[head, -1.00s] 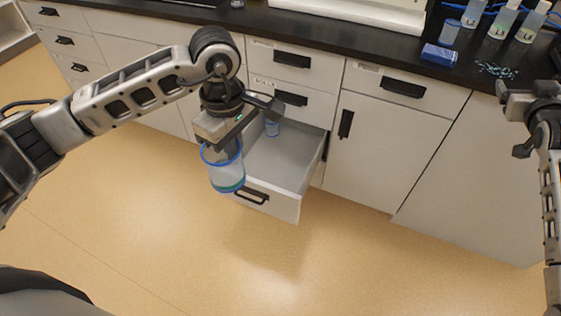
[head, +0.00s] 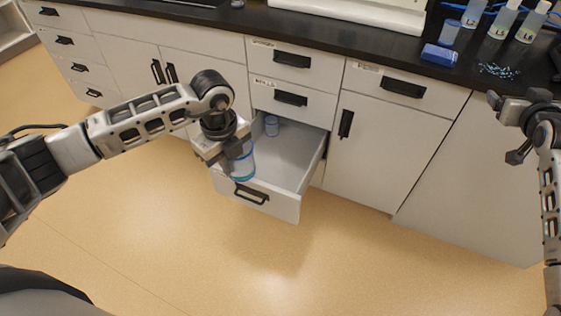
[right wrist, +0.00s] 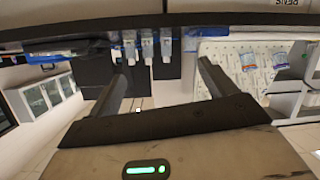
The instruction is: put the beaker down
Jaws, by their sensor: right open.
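The beaker (head: 242,168), clear with a blue-green band low down, is at the front left part of the open drawer (head: 285,208). My left gripper (head: 232,150) is at its upper part and looks shut on it, hiding its rim and left side. I cannot tell whether the beaker's base touches the drawer floor. My right gripper (head: 505,128) is at the right, in front of the cabinets, open and empty; its spread fingers also show in the right wrist view (right wrist: 160,82).
The drawer's right half is clear. The black counter (head: 330,30) above holds a blue box (head: 439,54), a small blue-rimmed container (head: 449,32) and several labelled bottles (head: 501,22).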

